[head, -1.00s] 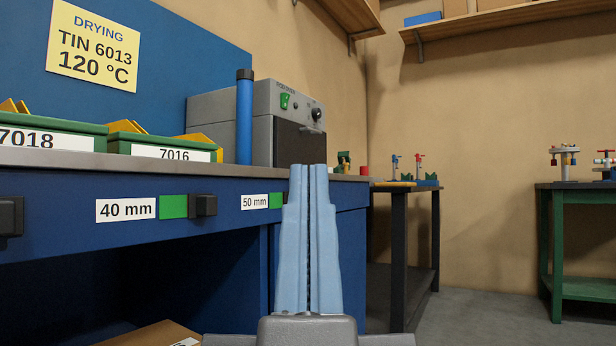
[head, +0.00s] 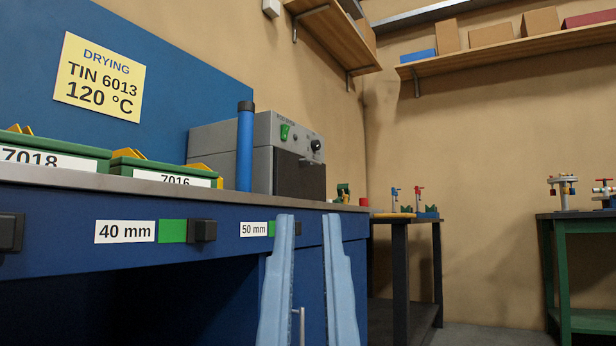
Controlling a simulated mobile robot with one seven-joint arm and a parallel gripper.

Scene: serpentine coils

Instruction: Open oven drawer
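A grey oven box (head: 215,152) stands on the blue workbench. Its front face carries a green switch and a black knob, with a dark front panel (head: 300,177) below them. The panel appears closed, flush with the front. My gripper (head: 307,218) is open and empty, its two light-blue fingers spread and pointing up. In the picture, its tips lie below the oven, in front of the bench's blue front. I cannot tell the depth between them. A thin pale vertical bar (head: 301,326) shows between the fingers, low on the bench front.
Blue bench drawers have black pulls (head: 202,231) and labels reading 40 mm and 50 mm. Green bins (head: 160,170) and a blue tube (head: 244,148) stand on the bench. A dark table (head: 400,260) is beyond it, a green table (head: 580,222) at right.

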